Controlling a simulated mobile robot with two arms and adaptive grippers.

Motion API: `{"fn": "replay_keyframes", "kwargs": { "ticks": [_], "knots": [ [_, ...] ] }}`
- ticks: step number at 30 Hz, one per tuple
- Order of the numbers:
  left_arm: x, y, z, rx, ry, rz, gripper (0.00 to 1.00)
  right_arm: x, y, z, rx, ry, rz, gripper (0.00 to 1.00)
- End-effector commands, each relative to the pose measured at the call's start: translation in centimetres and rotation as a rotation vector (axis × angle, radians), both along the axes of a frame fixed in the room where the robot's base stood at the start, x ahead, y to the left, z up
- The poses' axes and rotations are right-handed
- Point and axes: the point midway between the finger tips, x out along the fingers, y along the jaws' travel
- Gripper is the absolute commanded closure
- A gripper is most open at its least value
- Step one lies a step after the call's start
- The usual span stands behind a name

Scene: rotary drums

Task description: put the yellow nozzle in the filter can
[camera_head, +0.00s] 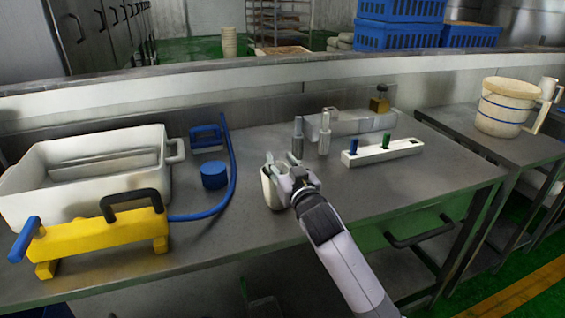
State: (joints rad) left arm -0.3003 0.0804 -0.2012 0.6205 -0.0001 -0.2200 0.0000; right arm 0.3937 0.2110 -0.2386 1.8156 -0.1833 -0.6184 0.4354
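A small pale can (271,190), which looks like the filter can, stands upright on the grey metal table. My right gripper (284,172) is at the can's upper right side, over or against its rim; I cannot tell whether it touches. A white rack (404,150) to the right holds a blue nozzle (353,145) and a green nozzle (386,140). My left gripper is not in view.
Two grey metal cylinders (324,137) stand behind the can, before a pale block with a brass-coloured piece (379,104). A blue round container (214,175), blue hose, white tub (165,150) and yellow machine (100,240) fill the left.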

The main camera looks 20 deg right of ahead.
Motion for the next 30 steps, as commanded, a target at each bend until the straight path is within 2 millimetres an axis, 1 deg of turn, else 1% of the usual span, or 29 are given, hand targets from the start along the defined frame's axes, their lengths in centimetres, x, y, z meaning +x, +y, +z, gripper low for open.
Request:
{"fn": "replay_keyframes", "kwargs": {
  "ticks": [1, 3, 7, 10, 11, 18, 21, 25, 30],
  "knots": [
    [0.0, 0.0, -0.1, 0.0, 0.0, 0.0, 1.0, 0.0, 0.1, -1.5, -0.005, 0.031, -0.001, 0.62],
    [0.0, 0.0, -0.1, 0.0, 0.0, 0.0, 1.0, 0.0, 0.1, -1.5, -0.005, 0.031, -0.001, 0.62],
    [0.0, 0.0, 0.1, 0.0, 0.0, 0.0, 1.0, 0.0, 0.1, -1.0, -0.006, 0.03, -0.001, 0.62],
    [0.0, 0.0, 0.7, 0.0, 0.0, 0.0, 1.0, -0.1, 0.0, 0.1, -0.005, 0.03, -0.001, 0.62],
    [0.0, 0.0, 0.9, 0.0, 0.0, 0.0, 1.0, -0.8, 0.0, -0.1, -0.003, 0.033, -0.001, 0.62],
    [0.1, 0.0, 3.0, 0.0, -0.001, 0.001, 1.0, -6.2, -0.2, 0.5, -0.002, 0.024, 0.0, 0.62],
    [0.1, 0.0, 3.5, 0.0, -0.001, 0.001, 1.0, -8.2, -0.3, 0.4, -0.002, 0.022, -0.001, 0.62],
    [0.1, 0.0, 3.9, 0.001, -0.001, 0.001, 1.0, -10.3, -0.4, 0.5, -0.001, 0.019, -0.002, 0.62],
    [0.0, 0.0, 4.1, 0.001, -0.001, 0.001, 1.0, -11.7, -0.5, 0.5, -0.002, 0.016, -0.002, 0.62]
  ]
}}
